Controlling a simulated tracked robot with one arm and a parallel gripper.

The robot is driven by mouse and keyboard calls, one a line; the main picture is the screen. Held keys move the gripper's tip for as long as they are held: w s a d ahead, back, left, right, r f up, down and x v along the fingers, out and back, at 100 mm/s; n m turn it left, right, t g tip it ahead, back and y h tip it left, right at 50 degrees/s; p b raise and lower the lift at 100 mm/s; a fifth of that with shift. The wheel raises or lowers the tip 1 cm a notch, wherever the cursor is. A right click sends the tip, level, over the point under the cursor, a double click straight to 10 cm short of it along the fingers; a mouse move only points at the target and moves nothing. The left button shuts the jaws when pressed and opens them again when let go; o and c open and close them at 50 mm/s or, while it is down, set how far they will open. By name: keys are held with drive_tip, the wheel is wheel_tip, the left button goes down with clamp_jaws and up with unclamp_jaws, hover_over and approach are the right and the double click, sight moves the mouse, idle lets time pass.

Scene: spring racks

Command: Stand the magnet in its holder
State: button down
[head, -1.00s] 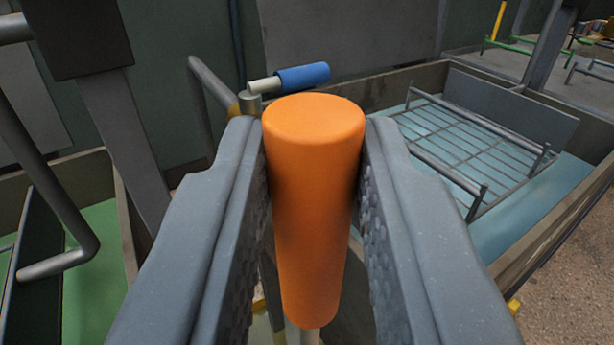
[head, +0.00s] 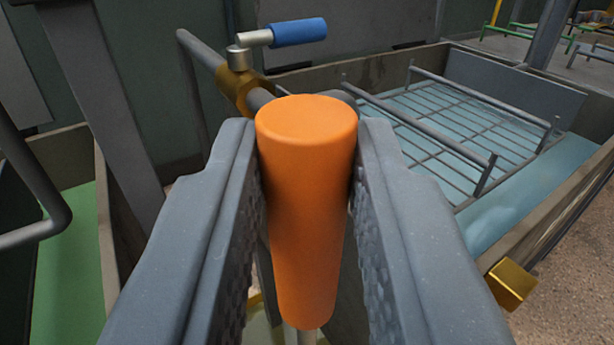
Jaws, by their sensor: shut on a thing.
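An orange cylinder (head: 306,210), which looks like the magnet's handle, stands roughly upright between the fingers of my gripper (head: 308,190). My gripper is shut on it, with one dark textured finger on each side. A thin pale rod (head: 308,337) shows below its lower end, cut off by the bottom edge of the picture. What is at the rod's far end is out of view. I cannot pick out the magnet's holder; the space below and behind the cylinder is mostly hidden by it and the fingers.
A blue-handled valve (head: 298,32) on a brass fitting (head: 236,85) and grey pipe is just beyond. At right, a tank of bluish liquid (head: 490,222) holds a wire rack (head: 455,118). A green-bottomed tank (head: 62,285) and grey bent pipe (head: 40,185) are at left.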

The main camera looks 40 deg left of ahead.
wheel_tip(320, 180, down, 13)
drive_tip(key=b, duration=0.4)
drive_tip(key=shift+b, duration=0.35)
idle(1.8)
drive_tip(key=shift+f+b, duration=0.75)
drive_tip(key=shift+f, duration=1.6)
drive_tip(key=c, duration=1.2)
unclamp_jaws()
drive_tip(key=shift+s, duration=0.15)
drive_tip(key=shift+p+v, duration=0.7)
drive_tip(key=shift+v, duration=6.1)
drive_tip(key=shift+d+f, duration=0.1)
